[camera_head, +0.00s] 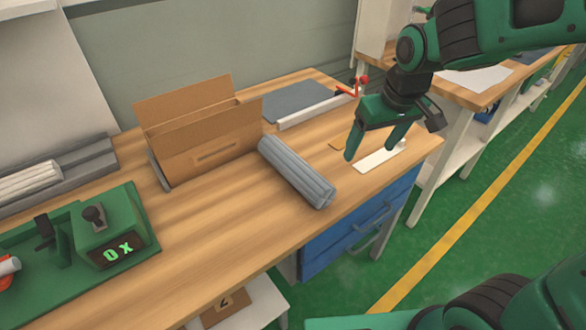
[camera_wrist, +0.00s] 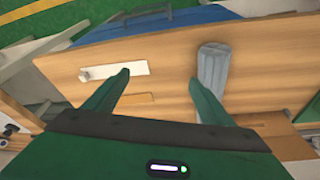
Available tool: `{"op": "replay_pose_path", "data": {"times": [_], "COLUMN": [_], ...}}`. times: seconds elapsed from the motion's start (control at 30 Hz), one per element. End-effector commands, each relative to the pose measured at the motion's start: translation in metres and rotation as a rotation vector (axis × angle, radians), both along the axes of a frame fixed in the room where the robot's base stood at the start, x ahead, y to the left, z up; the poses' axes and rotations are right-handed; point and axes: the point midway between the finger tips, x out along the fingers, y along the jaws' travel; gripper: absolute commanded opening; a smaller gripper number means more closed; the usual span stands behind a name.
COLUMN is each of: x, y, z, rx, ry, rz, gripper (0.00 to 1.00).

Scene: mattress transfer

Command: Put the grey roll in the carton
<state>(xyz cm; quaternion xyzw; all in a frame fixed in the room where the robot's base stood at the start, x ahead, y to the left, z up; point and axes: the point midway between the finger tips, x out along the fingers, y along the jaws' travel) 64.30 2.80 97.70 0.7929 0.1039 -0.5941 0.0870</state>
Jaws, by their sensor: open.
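The grey roll (camera_head: 296,172) lies on the wooden table, to the right of the open carton (camera_head: 212,145). The carton is brown cardboard with its flaps up; its inside is mostly hidden. My gripper (camera_head: 368,150) is open and empty above the table's right part, to the right of the roll and apart from it. In the wrist view, my gripper (camera_wrist: 160,92) shows two spread green fingers. The roll (camera_wrist: 213,68) shows beyond the right fingertip there.
A white strip (camera_head: 380,158) lies below my gripper. A grey mat (camera_head: 297,101) with a white bar and an orange-red tool is at the back. A green device (camera_head: 108,238) stands at the left. Bare table (camera_head: 215,220) lies in front of the carton.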

Motion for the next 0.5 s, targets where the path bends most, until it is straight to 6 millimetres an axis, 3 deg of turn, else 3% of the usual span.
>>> {"op": "replay_pose_path", "data": {"times": [0.03,0.1,0.2,0.33,0.5], "x": [0.009,0.017,0.022,0.024,0.029], "y": [0.034,0.072,0.114,0.145,0.156], "z": [-0.003,-0.005,-0.008,-0.010,-0.025], "rx": [0.007,0.023,0.040,0.056,0.060], "ry": [-0.018,-0.043,-0.069,-0.089,-0.092], "rz": [0.078,0.163,0.251,0.312,0.329], "gripper": [0.76,0.76,0.76,0.76,0.76]}}
